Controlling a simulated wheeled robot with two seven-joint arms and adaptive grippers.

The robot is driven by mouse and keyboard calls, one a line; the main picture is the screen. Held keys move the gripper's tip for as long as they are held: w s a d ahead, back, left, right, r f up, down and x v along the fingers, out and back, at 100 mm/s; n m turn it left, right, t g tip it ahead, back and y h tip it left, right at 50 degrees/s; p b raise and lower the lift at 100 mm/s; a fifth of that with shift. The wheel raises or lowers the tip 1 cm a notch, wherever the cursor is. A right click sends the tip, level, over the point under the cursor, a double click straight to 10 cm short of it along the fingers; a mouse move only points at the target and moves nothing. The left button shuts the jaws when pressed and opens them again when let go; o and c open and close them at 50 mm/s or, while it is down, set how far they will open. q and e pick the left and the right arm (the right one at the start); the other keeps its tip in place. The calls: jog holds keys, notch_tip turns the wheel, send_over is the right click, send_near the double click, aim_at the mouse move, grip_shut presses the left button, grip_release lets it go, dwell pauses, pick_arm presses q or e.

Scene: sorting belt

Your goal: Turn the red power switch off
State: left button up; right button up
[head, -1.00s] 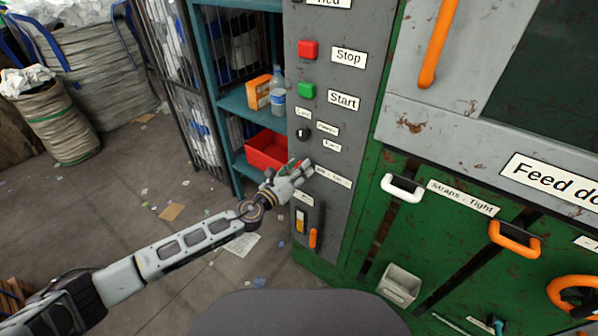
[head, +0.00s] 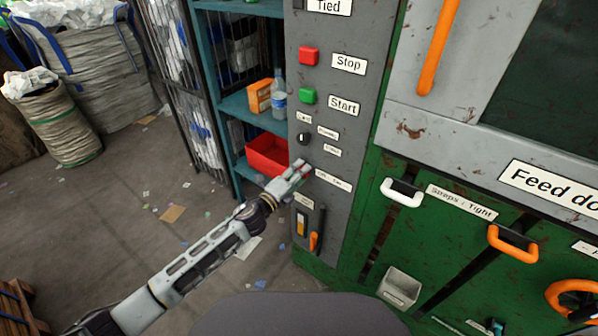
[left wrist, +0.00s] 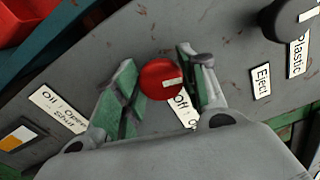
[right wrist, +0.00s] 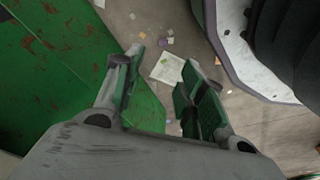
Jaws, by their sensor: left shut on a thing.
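The red power switch (left wrist: 158,79) is a round red knob with a white mark pointing right in the left wrist view. A partly covered label starting "Off" (left wrist: 181,103) sits just below it. My left gripper (left wrist: 158,62) has one green-padded finger on each side of the knob and is shut on it. In the head view my left gripper (head: 298,168) is at the grey control panel (head: 327,215), and its fingers hide most of the knob. My right gripper (right wrist: 157,70) is open and empty, with floor visible between its fingers.
Above on the panel are a red Stop button (head: 309,56), a green Start button (head: 307,95) and a black selector (head: 303,138). An orange-handled lever (head: 315,242) is below. Teal shelving with a red bin (head: 268,155) stands left; green machine doors with handles (head: 402,192) are right.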

pick_arm(q)
jog(key=shift+n+p, duration=0.5)
jog(key=shift+n, duration=0.9)
pick_arm(e)
jog(key=shift+s+d+f, duration=0.2)
jog(key=shift+d+f, duration=0.05)
jog(key=shift+f, duration=0.25)
jog(key=shift+s+d+f, duration=0.2)
jog(key=shift+s+f, duration=0.05)
jog(key=shift+f, duration=0.25)
jog(key=shift+s+d+f, duration=0.2)
jog(key=shift+d+f, duration=0.05)
jog(key=shift+f, duration=0.25)
pick_arm(q)
jog(key=o, duration=1)
jog(key=shift+f, duration=0.1)
jog(key=shift+a, duration=0.1)
jog(key=shift+v, duration=5.9)
